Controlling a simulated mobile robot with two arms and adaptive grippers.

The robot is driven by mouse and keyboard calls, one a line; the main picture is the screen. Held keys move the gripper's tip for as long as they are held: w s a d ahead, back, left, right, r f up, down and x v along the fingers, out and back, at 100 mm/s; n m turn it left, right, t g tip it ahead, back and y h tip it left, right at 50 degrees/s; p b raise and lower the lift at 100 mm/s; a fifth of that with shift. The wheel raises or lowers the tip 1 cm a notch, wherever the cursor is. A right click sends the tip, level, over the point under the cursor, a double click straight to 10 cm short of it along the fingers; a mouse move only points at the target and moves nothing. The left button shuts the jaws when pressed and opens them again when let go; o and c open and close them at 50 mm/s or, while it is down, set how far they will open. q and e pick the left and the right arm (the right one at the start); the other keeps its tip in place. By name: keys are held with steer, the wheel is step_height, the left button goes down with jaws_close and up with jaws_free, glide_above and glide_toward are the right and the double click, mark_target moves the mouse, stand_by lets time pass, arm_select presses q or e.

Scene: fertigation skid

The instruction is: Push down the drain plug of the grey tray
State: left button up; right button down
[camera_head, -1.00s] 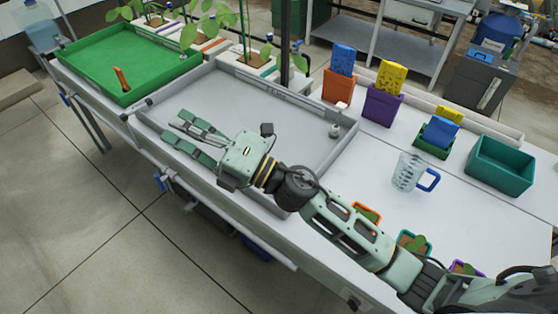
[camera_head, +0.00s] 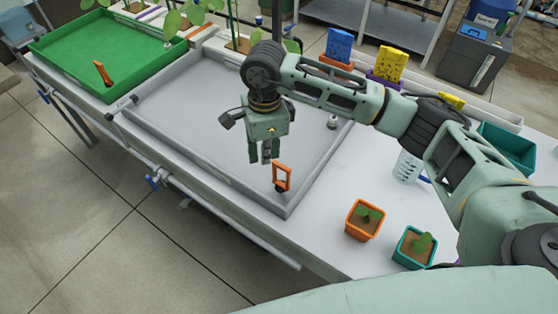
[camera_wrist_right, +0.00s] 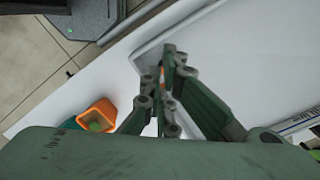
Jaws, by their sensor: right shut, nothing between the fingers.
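The grey tray (camera_head: 205,165) lies on the bench in the middle of the head view. Its drain plug (camera_head: 281,177) has an upright orange loop handle on a dark base, near the tray's front right corner. My right gripper (camera_head: 260,160) points down over the tray, shut and empty, just left of the handle in the picture. Whether it touches the handle I cannot tell. In the right wrist view a thin bit of orange shows by the shut fingertips (camera_wrist_right: 160,90); the fingers hide most of it. My left gripper is not in view.
A green tray (camera_head: 110,50) with its own orange handle (camera_head: 102,72) is at the left. An orange pot (camera_head: 365,220) and a teal pot (camera_head: 414,246) with seedlings stand right of the grey tray. A clear jug (camera_head: 408,166) is partly behind my arm.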

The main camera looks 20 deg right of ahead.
mark_target(281, 165)
steer(key=shift+h, duration=0.8)
steer(key=d, duration=0.1)
steer(key=w+d+r, duration=0.1)
steer(key=d, duration=0.1)
steer(key=shift+w+d+r, duration=0.15)
steer(key=shift+w+d, duration=0.15)
steer(key=shift+d, duration=0.1)
steer(key=shift+d+f+b, duration=0.15)
steer(key=shift+f+b, duration=0.6)
steer(key=shift+f, duration=1)
steer(key=shift+d+f+b, duration=0.15)
steer(key=shift+f+b, duration=0.55)
steer(key=shift+f, duration=1.05)
